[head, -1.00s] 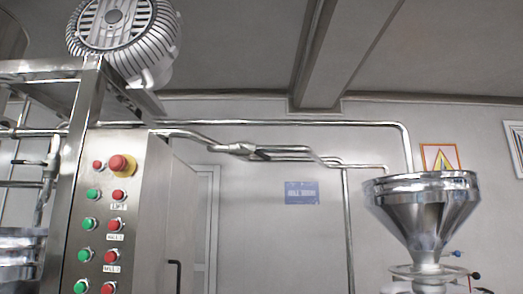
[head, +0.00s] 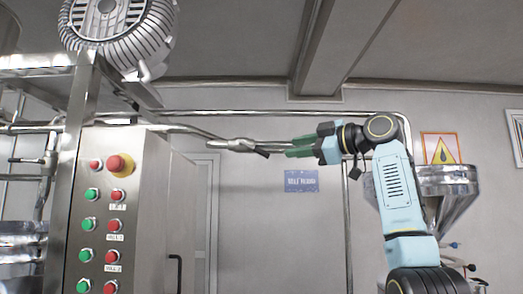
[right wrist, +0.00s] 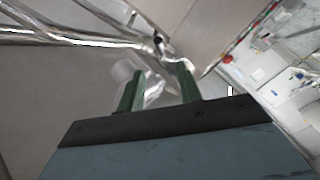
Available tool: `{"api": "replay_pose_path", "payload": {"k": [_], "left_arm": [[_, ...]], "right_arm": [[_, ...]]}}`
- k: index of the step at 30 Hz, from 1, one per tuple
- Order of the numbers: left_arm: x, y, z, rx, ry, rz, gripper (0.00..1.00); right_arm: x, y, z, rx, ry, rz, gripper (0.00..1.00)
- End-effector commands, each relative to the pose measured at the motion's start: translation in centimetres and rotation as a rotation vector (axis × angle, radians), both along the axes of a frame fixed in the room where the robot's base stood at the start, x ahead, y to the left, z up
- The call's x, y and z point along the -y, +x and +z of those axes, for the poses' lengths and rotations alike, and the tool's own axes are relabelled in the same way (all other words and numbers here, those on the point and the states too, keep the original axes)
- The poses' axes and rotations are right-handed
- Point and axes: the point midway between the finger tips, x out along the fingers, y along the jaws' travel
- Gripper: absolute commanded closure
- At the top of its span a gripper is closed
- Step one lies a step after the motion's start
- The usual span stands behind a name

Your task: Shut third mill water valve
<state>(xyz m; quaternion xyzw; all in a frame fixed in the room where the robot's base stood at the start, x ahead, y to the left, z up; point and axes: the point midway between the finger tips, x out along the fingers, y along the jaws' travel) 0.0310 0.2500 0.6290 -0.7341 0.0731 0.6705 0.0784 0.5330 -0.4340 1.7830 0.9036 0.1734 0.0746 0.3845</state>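A silver valve body (head: 232,145) sits in the pipe along the back wall in the head view, with a short dark lever (head: 262,153) angled down to the right. I cannot tell from a label which mill it serves. My right gripper (head: 291,147) has green fingers pointing left, just right of the lever in the picture, with a gap between. In the right wrist view, the right gripper (right wrist: 160,72) has its two fingers apart and nothing between them; shiny pipework (right wrist: 160,45) shows beyond the tips. My left gripper is not in view.
A steel control cabinet (head: 150,210) with red and green buttons stands at left, under a ribbed motor (head: 118,32). A blue sign (head: 301,181) hangs on the wall below the fingers. A steel hopper (head: 452,195) stands at right, partly behind my right arm.

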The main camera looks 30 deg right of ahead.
Motion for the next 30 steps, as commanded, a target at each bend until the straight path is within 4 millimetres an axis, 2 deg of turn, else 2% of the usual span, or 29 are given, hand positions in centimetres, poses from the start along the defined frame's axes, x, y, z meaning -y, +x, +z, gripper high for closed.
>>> {"api": "replay_pose_path", "payload": {"k": [9,15,21,29,30], "left_arm": [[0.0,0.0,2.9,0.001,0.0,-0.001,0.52],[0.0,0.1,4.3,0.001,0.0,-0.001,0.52],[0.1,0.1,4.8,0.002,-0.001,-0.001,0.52],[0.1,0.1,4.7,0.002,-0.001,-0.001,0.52],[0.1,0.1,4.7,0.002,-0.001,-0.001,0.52]], "right_arm": [[-2.6,6.4,0.3,-0.005,0.002,0.001,0.65],[-3.8,9.4,0.2,-0.004,0.001,0.001,0.65],[-4.2,10.6,0.0,-0.002,0.001,-0.001,0.65],[-4.2,10.7,-0.1,-0.002,0.001,-0.001,0.65],[-4.2,10.7,-0.1,-0.002,0.001,-0.001,0.67]]}}
